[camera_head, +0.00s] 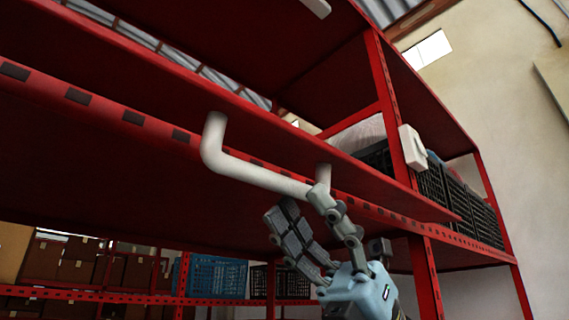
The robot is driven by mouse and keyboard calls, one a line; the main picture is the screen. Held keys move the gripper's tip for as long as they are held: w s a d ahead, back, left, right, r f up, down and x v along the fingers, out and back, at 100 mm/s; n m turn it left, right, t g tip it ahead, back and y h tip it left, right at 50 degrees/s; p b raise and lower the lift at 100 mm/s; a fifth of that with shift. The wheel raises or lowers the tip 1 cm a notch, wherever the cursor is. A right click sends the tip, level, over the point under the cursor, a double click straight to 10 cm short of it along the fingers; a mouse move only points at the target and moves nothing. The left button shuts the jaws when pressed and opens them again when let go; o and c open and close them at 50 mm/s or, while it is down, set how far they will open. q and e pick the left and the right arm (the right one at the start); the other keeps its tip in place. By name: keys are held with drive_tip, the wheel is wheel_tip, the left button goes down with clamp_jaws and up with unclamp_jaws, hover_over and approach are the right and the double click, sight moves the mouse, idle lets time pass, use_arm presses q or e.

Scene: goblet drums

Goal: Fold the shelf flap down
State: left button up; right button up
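The red shelf flap (275,133) is a long tilted panel on the front of the red shelf, slanting across the view. A white bar handle (250,172) is fixed to it by two bent ends. My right gripper (300,203) is just below the right part of the handle. One finger reaches up to the handle and seems to touch it; the other stands to the left, under the bar. The fingers are apart and I see nothing held between them. My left gripper is not in view.
A red upright post (397,120) with a white latch-like piece (413,148) stands at the right. Black crates (432,190) sit on the shelf behind it. A blue crate (217,277) and cardboard boxes (75,262) are on racks in the background.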

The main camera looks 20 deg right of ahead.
sight(292, 195)
drive_tip(key=p+x, duration=0.1)
drive_tip(key=x, duration=0.3)
drive_tip(key=shift+d, duration=0.1)
drive_tip(key=c, duration=0.4)
clamp_jaws()
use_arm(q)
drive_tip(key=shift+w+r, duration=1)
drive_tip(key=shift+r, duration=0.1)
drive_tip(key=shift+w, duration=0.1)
